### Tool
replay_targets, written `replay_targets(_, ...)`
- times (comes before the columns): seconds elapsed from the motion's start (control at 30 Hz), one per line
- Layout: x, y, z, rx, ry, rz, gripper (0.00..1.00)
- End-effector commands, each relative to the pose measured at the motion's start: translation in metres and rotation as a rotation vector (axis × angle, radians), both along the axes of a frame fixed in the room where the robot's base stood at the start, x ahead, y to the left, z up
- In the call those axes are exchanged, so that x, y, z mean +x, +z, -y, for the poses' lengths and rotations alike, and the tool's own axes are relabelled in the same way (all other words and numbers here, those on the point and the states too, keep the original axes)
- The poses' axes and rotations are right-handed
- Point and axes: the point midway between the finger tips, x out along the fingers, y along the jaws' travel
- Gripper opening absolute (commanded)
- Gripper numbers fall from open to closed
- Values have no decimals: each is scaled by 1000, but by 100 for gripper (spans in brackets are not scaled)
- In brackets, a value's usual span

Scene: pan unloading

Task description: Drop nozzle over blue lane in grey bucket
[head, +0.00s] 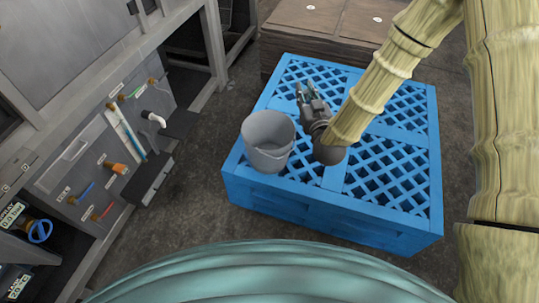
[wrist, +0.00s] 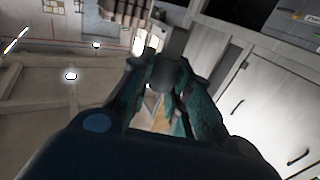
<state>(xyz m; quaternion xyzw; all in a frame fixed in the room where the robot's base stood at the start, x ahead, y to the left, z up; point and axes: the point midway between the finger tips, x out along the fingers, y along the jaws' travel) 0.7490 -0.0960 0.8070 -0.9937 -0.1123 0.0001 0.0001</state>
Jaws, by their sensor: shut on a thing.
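The grey bucket (head: 268,155) stands upright on the left part of the blue pallet, with its open top facing up. My gripper (head: 306,90) is above the pallet, to the right of and beyond the bucket, apart from it. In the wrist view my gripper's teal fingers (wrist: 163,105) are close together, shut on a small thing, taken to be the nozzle. A tan and pale sliver shows between them, but its shape is mostly hidden. On the wall panel (head: 90,160) at left are coloured strips, a blue strip (head: 84,192) among them, with several brown fittings.
The blue pallet (head: 335,225) has a lattice top with free room right of the bucket. A brown crate (head: 315,25) stands behind it. A white pipe fitting (head: 153,118) and an orange fitting (head: 117,168) stick out from the panel. Bare dark floor (head: 205,150) lies between panel and pallet.

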Motion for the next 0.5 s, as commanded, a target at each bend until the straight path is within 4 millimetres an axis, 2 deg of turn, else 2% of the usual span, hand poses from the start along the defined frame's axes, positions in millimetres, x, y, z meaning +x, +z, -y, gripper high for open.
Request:
replay_targets(0.03,4,-15,-5,0,12,4,0)
replay_targets(0.5,38,-68,-44,0,116,3,0)
